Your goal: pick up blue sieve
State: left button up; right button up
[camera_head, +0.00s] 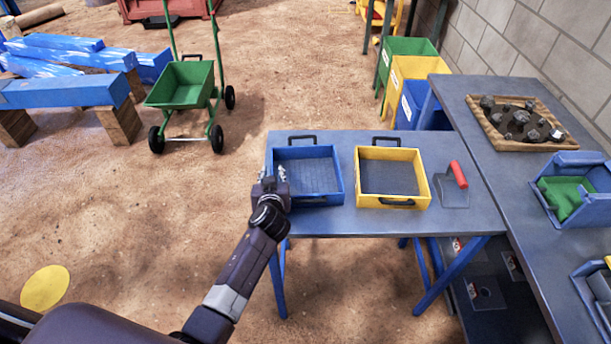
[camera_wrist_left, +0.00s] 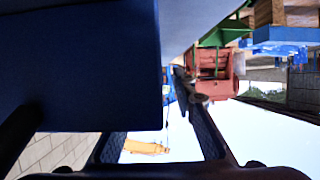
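In the left wrist view, the sieve's blue side (camera_wrist_left: 90,65) fills the upper left, close to the open fingers (camera_wrist_left: 158,135). Whether they touch it, I cannot tell. My right gripper is not in view.
A longer bench (camera_head: 500,200) with a tray of rocks (camera_head: 515,143) is at the right. A green cart (camera_head: 182,86) stands on open sandy ground behind left.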

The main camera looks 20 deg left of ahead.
pick_arm(q)
jog(key=shift+c, duration=0.5)
grip_shut()
jog(key=shift+r, duration=0.1)
jog(key=shift+r, duration=0.15)
